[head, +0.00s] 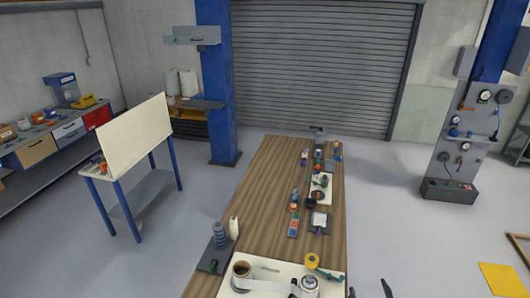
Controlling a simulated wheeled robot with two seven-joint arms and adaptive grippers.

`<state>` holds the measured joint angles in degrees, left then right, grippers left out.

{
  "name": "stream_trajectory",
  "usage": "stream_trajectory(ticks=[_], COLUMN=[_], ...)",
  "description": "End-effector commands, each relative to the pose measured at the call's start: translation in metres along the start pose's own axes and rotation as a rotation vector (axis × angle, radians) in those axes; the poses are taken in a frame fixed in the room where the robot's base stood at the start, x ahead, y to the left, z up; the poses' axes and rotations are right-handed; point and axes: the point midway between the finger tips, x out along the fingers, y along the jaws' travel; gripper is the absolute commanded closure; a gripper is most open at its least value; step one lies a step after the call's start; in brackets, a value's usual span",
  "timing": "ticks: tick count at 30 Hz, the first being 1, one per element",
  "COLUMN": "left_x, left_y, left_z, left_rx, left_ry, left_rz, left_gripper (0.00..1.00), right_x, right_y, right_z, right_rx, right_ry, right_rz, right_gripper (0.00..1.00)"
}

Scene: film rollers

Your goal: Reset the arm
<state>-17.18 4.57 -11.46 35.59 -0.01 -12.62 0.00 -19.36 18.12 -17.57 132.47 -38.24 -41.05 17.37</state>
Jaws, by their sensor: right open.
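My right gripper (369,289) shows only as two dark fingertips at the bottom edge of the head view. The fingers are spread apart with nothing between them. They are just right of the near right corner of the wooden table (262,185), over the floor in the picture. The rest of the right arm is out of frame. My left arm and gripper are not in view.
A pale board (335,284) at the table's near end holds a brown-topped cup, a roller and a yellow round piece (312,260). A dark stand with a grey-blue stack (219,235) is left. Several small parts line the table's right side.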

Motion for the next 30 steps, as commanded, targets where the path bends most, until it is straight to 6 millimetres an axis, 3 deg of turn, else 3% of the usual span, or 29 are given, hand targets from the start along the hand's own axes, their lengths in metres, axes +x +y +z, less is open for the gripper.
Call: stream_trajectory(ticks=[1, 3, 6, 9, 15, 21, 30], left_x=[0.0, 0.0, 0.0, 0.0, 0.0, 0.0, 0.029], left_y=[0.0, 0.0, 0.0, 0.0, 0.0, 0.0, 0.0], left_z=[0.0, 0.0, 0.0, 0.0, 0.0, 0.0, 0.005], left_rx=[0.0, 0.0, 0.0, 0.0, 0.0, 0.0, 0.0], left_ry=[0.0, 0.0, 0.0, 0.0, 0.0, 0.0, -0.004], left_rz=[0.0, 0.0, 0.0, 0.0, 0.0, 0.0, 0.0], left_gripper=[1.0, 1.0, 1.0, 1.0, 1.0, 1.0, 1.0], right_x=[-0.007, -0.022, -0.051, -0.081, -0.136, -0.189, -0.154], right_y=[0.005, 0.005, -0.004, -0.017, -0.044, -0.069, -0.126], right_z=[0.036, 0.085, 0.142, 0.181, 0.227, 0.253, 0.34], right_rx=[0.047, 0.101, 0.163, 0.206, 0.26, 0.3, 0.289], right_ry=[-0.118, -0.28, -0.484, -0.637, -0.854, -1.018, -1.043], right_rz=[0.0, -0.017, -0.064, -0.121, -0.239, -0.364, -0.385], right_gripper=[0.35, 0.35, 0.35, 0.35, 0.35, 0.35, 0.35])
